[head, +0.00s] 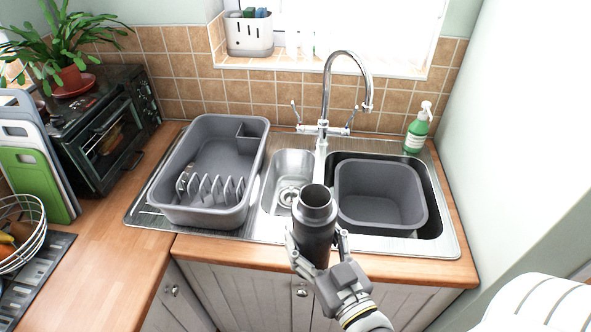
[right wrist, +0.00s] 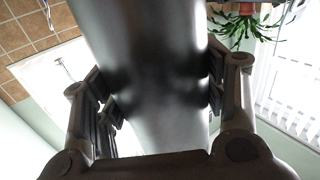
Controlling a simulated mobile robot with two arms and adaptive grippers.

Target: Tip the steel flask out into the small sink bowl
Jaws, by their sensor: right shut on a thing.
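The steel flask (head: 315,222) is dark grey with an open mouth facing up toward the head camera. My right gripper (head: 318,248) is shut around its body and holds it upright, at the front edge of the sink. In the right wrist view the flask (right wrist: 145,70) fills the middle between the finger pads of the gripper (right wrist: 155,90). The small sink bowl (head: 287,172) is the steel basin with a drain, just behind and left of the flask in the head view. The flask hides part of its right front edge. What the flask holds cannot be seen. My left gripper is not in view.
A grey dish rack tub (head: 208,213) stands left of the small bowl. A grey washing-up bowl (head: 380,195) sits in the larger basin at right. The tall tap (head: 326,100) rises behind the small bowl. A green spray bottle (head: 417,133) stands at the back right.

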